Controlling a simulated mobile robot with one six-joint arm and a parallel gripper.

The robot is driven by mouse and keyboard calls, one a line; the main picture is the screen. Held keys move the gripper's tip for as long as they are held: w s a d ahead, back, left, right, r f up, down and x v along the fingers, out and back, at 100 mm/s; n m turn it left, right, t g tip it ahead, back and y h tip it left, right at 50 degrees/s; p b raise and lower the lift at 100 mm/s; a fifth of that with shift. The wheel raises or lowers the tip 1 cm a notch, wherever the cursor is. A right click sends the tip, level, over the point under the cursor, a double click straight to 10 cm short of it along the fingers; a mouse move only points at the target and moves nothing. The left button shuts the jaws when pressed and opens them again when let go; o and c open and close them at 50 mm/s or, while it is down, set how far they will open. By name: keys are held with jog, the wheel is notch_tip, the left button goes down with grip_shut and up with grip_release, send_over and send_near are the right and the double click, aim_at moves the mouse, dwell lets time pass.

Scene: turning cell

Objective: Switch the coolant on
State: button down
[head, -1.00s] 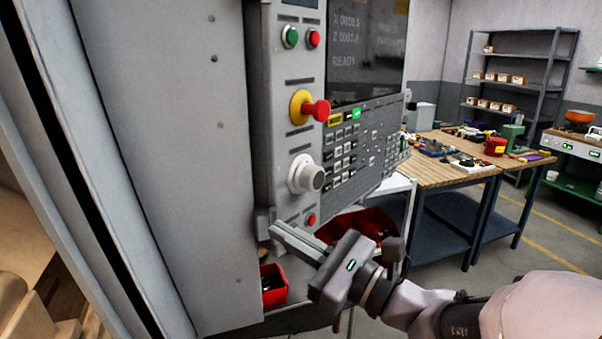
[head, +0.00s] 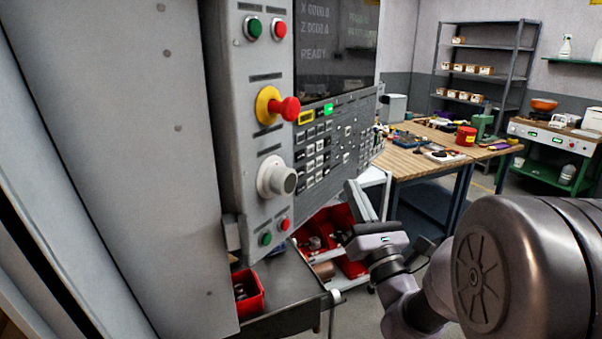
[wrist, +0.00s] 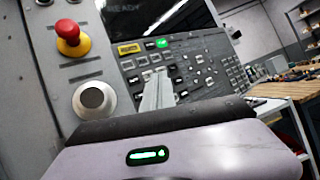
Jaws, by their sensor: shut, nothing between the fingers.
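The machine's control panel (head: 262,150) stands upright in the head view. Its keypad (head: 325,150) has a yellow key (head: 306,117) and a green-lit key (head: 328,109) at the top. A green button (head: 265,239) and a red button (head: 284,224) sit at the lower end of the panel. Labels are too small to read, so I cannot tell which control is the coolant's.
A red emergency stop (head: 288,108), a white knob (head: 280,180) and an upper green button (head: 254,27) and red button (head: 280,28) share the panel. Red bins (head: 247,293) lie below. A wooden workbench (head: 410,165) stands behind on the right.

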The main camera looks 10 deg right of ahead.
jog(key=p, duration=0.2)
send_near(304, 163)
jog(key=w+r, duration=0.2)
jog(key=w, duration=0.1)
jog(key=shift+w+d+r, duration=0.15)
jog(key=shift+r, duration=0.1)
dwell(1.7)
jog(key=shift+w+a+p, duration=0.3)
jog(key=shift+p, duration=0.05)
jog(key=shift+w+a, duration=0.2)
jog(key=shift+a, duration=0.05)
dwell(0.6)
jog(key=shift+d, duration=0.1)
jog(key=shift+s+d, duration=0.5)
jog(key=s+d, duration=0.1)
jog(key=s+d+b, duration=0.1)
jog(key=s+d, duration=0.1)
jog(key=shift+s+d, duration=0.15)
jog(key=shift+d, duration=0.2)
dwell(0.3)
